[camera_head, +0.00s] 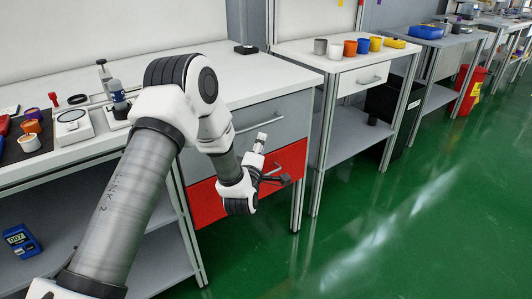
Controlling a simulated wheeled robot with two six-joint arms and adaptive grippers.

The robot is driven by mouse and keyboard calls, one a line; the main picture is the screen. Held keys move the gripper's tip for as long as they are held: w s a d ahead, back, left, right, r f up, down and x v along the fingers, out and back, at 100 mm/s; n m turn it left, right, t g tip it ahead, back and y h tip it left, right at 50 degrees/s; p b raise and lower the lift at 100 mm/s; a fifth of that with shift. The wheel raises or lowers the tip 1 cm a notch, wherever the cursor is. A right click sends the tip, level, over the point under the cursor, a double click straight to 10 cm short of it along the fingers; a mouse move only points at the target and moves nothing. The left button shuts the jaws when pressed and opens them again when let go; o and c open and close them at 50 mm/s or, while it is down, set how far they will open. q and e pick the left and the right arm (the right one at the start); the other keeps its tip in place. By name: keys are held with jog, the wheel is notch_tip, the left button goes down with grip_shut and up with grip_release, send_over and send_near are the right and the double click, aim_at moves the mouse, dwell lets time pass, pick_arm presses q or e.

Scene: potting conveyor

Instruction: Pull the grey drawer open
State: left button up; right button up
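The grey drawer (283,113) is the upper drawer under the near workbench, with a long metal bar handle (262,122). Its front looks flush with the bench, so it appears closed. A red drawer (205,203) is directly below it. My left gripper (275,160) is in front of the red drawer, lower than the grey drawer's handle and apart from it. Its fingers look spread and nothing shows between them. My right gripper is not in view.
The near bench (240,77) holds a scale (73,124), cups and tools at the left. A second bench with several coloured pots (350,48) and its own drawer (365,77) stands to the right. The green floor (370,235) in front is clear.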

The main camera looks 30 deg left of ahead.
aim_at(262, 124)
pick_arm(q)
jog(key=shift+w+a+r+n+t+y, duration=0.3)
jog(key=shift+w+a+r+n, duration=0.25)
jog(key=shift+a+r, duration=0.3)
jog(key=x, duration=0.6)
jog(key=shift+w+f, duration=0.1)
jog(key=shift+w, duration=0.3)
grip_shut()
